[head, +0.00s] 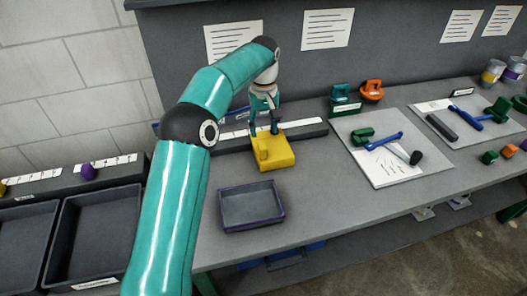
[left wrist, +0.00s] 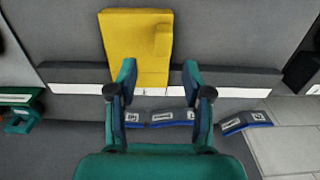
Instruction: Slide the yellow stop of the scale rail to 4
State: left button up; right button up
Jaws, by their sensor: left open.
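The yellow stop (head: 277,153) sits on the dark scale rail (head: 311,130) at the back of the left part of the bench. It is a block with a small raised tab, and its front part juts out toward the viewer. My left gripper (head: 263,130) is open and points down just behind the stop's tab. In the left wrist view, the yellow stop (left wrist: 133,50) lies ahead of the open fingers (left wrist: 159,70), with its tab between their lines. I see no clear contact. The white scale strip (left wrist: 70,92) runs across beneath the fingers, and its numbers are not readable.
An empty dark tray (head: 252,222) stands in front of the stop. A grey mat (head: 355,132) with tools lies to the right. Green and orange clamps (head: 371,91) stand behind it. Small blue-edged labelled pieces (left wrist: 172,118) lie near the rail. Dark bins (head: 95,235) are at the left.

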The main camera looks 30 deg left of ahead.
aim_at(262, 146)
pick_arm(q)
jog(key=f, duration=0.8)
jog(key=shift+s+a+f, duration=0.1)
jog(key=shift+s+f, duration=0.15)
jog(key=shift+f, duration=0.15)
grip_shut()
